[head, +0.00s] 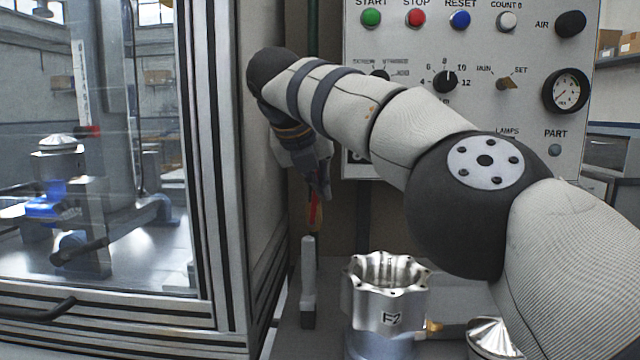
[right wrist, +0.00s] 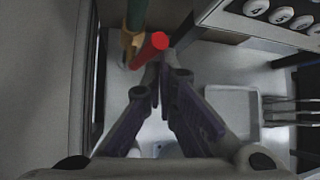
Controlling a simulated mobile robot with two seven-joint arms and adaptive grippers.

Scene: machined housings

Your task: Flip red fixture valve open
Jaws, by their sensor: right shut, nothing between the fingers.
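The red valve handle (right wrist: 150,48) shows in the right wrist view, just beyond my fingertips, beside a brass valve body on a green pipe (right wrist: 137,14). In the head view a narrow red strip of the handle (head: 315,213) shows below my gripper. My right gripper (head: 325,190) is shut and empty, pointing down between the cabinet side and the control panel. In the right wrist view its fingertips (right wrist: 158,75) are together, close to the red handle's end. I cannot tell whether they touch. My left gripper is not in view.
A glass-fronted cabinet (head: 200,170) stands close on the left. The control panel (head: 430,55) with buttons and a gauge hangs behind my arm. A machined metal housing (head: 388,295) stands below, near a grey upright post (head: 308,280). A silver cone-topped part (head: 493,338) is front right.

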